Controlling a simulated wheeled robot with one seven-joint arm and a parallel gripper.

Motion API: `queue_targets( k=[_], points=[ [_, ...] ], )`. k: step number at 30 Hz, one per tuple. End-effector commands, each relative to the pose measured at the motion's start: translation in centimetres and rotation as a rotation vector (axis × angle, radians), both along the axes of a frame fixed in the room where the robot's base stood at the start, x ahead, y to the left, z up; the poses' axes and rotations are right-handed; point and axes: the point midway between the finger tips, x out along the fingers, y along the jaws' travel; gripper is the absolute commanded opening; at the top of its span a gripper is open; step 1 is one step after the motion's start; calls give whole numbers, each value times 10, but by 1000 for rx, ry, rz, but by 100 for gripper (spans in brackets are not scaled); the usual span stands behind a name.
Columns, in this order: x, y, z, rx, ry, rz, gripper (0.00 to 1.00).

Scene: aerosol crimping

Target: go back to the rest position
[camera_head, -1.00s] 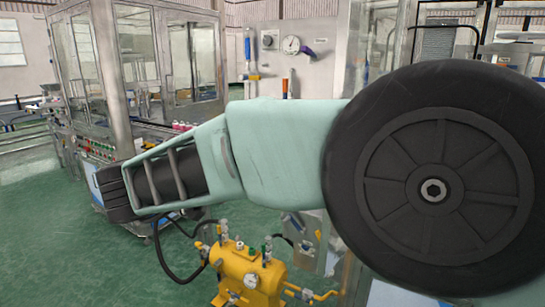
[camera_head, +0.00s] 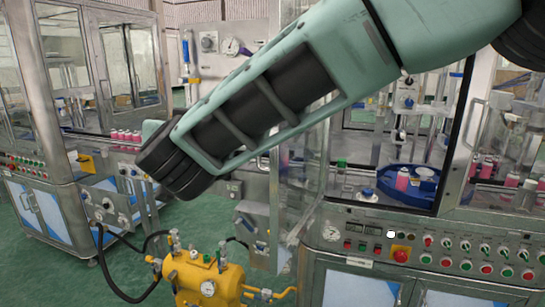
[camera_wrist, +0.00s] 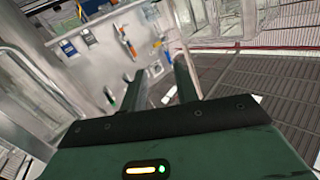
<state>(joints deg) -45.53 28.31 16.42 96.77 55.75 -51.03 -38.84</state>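My gripper (camera_wrist: 160,72) shows in the wrist view, with its two dark fingers apart and nothing seen between them. It is raised and tilted, facing a pale panel (camera_wrist: 85,65) with small coloured fittings. In the head view my teal and black arm crosses the upper middle of the picture, and my gripper cannot be made out there.
The crimping machine (camera_head: 420,238) with its button panel stands at the right, a blue turntable (camera_head: 405,195) inside. A glazed machine (camera_head: 45,160) stands at the left. A yellow tank (camera_head: 210,285) is low in the middle.

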Motion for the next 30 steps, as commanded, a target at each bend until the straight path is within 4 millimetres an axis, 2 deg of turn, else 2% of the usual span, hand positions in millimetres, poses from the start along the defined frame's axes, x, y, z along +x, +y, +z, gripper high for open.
queue_targets(
  k=[2, 5, 8, 12, 18, 21, 24, 27, 30],
  points=[
    [-18, -9, -11, -37, 78, 146, 30],
    [-52, -24, -38, -110, 211, 312, 30],
    [-93, -55, -73, -212, 373, 438, 30],
    [-155, -118, -124, -379, 626, 534, 30],
    [-232, -222, -178, -610, 955, 529, 30],
    [-262, -267, -193, -701, 1079, 495, 30],
    [-282, -298, -201, -765, 1165, 462, 30],
    [-293, -315, -204, -800, 1212, 440, 30],
    [-296, -321, -205, -814, 1227, 433, 30]
  ],
)
